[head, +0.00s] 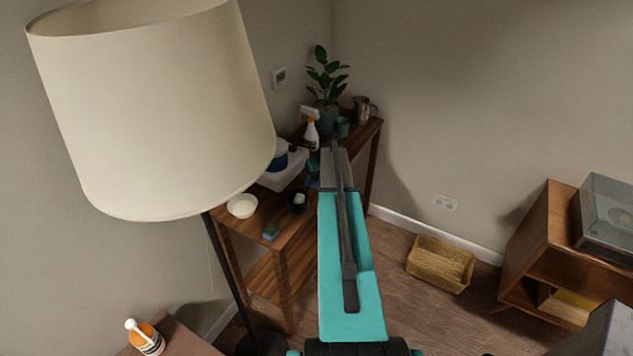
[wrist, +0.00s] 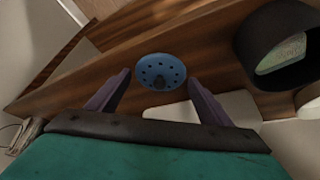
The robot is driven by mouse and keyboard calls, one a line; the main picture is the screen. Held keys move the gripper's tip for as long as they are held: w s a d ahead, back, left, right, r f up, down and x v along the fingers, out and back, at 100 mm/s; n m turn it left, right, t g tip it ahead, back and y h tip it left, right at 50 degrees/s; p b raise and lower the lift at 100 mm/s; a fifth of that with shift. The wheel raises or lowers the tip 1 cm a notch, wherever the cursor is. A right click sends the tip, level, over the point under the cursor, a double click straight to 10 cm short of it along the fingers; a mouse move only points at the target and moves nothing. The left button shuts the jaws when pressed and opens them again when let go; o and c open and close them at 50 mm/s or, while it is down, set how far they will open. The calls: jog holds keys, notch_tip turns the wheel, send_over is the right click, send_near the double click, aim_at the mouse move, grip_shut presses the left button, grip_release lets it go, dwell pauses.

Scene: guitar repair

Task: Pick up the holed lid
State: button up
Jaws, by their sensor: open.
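The holed lid (wrist: 161,70) is a round blue disc with a ring of small holes and a dark knob. In the wrist view it lies on a brown wooden surface (wrist: 205,55), between the two fingers of my gripper (wrist: 158,76). The gripper is open, with one finger on each side of the lid and nothing held. I cannot tell how far the fingertips are above the wood. In the head view my teal arm reaches over the wooden shelf (head: 263,214) and hides the fingertips; a small blue patch beside it may be the lid.
A dark cylindrical container (wrist: 256,42) stands close to the lid's right. On the shelf are a white bowl (head: 242,206), a sponge (head: 271,231), a spray bottle (head: 311,134), a plant (head: 326,75) and a metal jug (head: 361,110). A large lampshade (head: 150,110) fills the left.

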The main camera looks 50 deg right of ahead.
jog(key=shift+a, duration=0.1)
jog(key=c, duration=1.6)
grip_shut()
jog(key=shift+s+a+f, duration=0.1)
